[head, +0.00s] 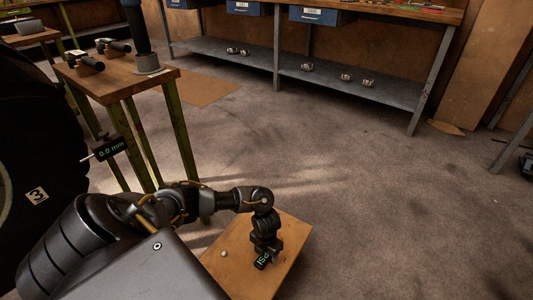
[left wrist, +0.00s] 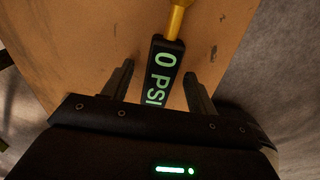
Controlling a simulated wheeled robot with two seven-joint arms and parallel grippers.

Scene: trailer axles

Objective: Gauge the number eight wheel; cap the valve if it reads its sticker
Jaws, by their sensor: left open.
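A black gauge (head: 263,261) with a green PSI readout lies on a small wooden board (head: 290,262) low in the head view. In the left wrist view the gauge (left wrist: 163,72) reads 0 PSI and has a yellow stem at its top. My left gripper (left wrist: 158,74) is open above it, with a finger on each side of the gauge. In the head view the left gripper (head: 265,247) points down at the gauge. A black wheel (head: 30,150) at the left edge carries a sticker with 3 (head: 37,195). No wheel marked eight shows. My right gripper is out of view.
A small pale piece (head: 224,254) lies on the board beside the gauge. A black device (head: 110,149) reading 0.0 mm is by a wooden table (head: 115,82). A bench (head: 350,82) with blue bins stands behind. The floor between is clear.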

